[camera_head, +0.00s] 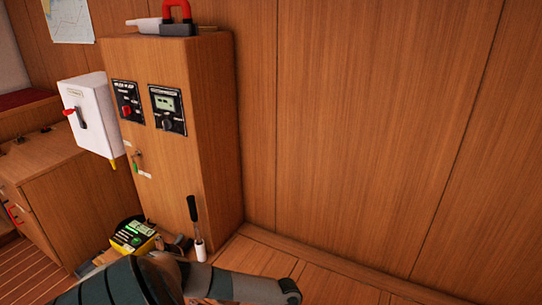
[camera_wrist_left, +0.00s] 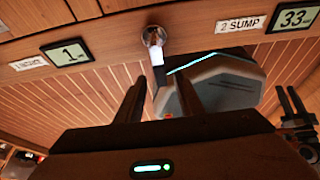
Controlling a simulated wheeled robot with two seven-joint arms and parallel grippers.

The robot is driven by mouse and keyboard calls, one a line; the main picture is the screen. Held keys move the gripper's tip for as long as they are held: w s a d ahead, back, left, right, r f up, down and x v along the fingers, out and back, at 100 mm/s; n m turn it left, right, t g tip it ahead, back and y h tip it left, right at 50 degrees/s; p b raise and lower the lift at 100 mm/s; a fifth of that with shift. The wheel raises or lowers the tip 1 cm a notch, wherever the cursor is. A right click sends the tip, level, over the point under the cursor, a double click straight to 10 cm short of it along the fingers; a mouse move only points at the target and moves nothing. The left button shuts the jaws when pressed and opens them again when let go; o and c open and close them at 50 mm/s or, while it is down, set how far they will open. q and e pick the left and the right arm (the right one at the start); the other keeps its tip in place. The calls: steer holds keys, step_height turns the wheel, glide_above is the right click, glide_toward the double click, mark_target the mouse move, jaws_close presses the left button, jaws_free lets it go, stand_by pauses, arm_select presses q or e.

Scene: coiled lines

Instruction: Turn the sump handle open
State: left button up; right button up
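In the left wrist view a handle hangs from a round metal pivot (camera_wrist_left: 152,37) on a wooden panel, left of the label "2 SUMP" (camera_wrist_left: 240,24). Its lever (camera_wrist_left: 158,68) is pale above and dark at the lower end, pointing down. My left gripper (camera_wrist_left: 158,90) is open, its two dark fingers apart on either side of the lever's lower end. I cannot tell whether either finger touches it. What looks like my right gripper (camera_wrist_left: 291,103) shows at the right edge, its two prongs apart. In the head view I cannot make out the sump handle clearly.
A display reading 33 (camera_wrist_left: 294,18) is right of the sump label; another reading 1 (camera_wrist_left: 70,53) is left. In the head view a tall wooden cabinet (camera_head: 210,130) carries dial panels. A white switch box (camera_head: 90,115) and black upright lever (camera_head: 193,210) stand nearby.

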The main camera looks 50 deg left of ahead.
arm_select(q)
steer(key=v, duration=1.7)
steer(key=shift+r+b, duration=0.2)
steer(key=shift+b, duration=0.1)
arm_select(e)
steer(key=shift+s+d+r, duration=0.1)
steer(key=shift+s, duration=0.3)
steer(key=shift+w, duration=0.45)
